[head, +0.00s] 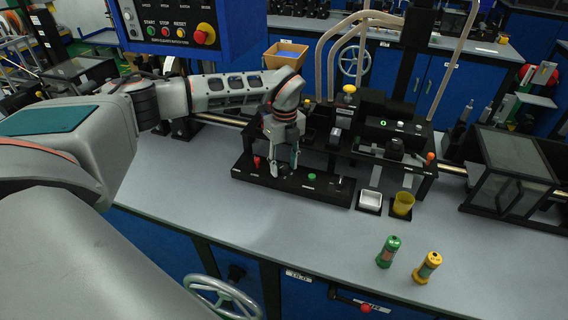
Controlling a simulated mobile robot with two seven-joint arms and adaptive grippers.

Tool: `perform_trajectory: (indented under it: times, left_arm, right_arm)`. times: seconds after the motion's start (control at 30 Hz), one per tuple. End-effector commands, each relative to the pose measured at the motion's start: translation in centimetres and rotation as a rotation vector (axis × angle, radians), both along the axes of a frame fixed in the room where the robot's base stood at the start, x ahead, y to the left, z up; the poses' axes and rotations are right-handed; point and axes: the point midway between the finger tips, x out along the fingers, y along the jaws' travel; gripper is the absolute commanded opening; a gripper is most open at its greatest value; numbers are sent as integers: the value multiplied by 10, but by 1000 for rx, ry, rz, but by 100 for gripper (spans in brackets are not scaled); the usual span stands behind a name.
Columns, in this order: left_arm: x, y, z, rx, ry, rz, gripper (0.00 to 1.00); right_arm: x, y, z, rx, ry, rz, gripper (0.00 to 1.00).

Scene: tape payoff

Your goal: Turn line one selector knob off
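A low black control panel (322,196) lies on the grey bench in front of a black machine. It carries a red control (257,161) at its left, a green button (311,177) and a small metal toggle (340,183) toward its right. My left gripper (284,171) points down over the panel between the red control and the green button. Its two fingers are apart, with their tips close to the panel top. I cannot make out a selector knob; the fingers may hide one. I cannot tell whether they touch anything. My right gripper is out of view.
A white tray (370,200) and a yellow cup (403,203) stand right of the panel. A green canister (388,251) and a yellow canister (427,267) stand near the bench's front edge. A blue panel box (230,30) hangs above my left arm. The front left bench is clear.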

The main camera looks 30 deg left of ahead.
Motion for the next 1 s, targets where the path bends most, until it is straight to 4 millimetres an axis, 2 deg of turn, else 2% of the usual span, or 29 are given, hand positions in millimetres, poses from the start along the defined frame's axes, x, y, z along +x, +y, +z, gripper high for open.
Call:
perform_trajectory:
  times: [0.13, 0.27, 0.3, 0.67, 1.0]
  left_arm:
    - [0, 0, 0, 0, 0, 0, 36]
    - [0, 0, 0, 0, 0, 0, 2]
    - [0, 0, 0, -1, 0, 0, 0]
    - [0, 0, 0, -1, 0, -39, 0]
    - [-1, 0, 0, -1, 2, -262, 0]
  right_arm:
    - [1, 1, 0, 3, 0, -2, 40]
    - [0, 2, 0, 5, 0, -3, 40]
    - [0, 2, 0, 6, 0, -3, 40]
    - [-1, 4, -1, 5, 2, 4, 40]
    - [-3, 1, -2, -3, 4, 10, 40]
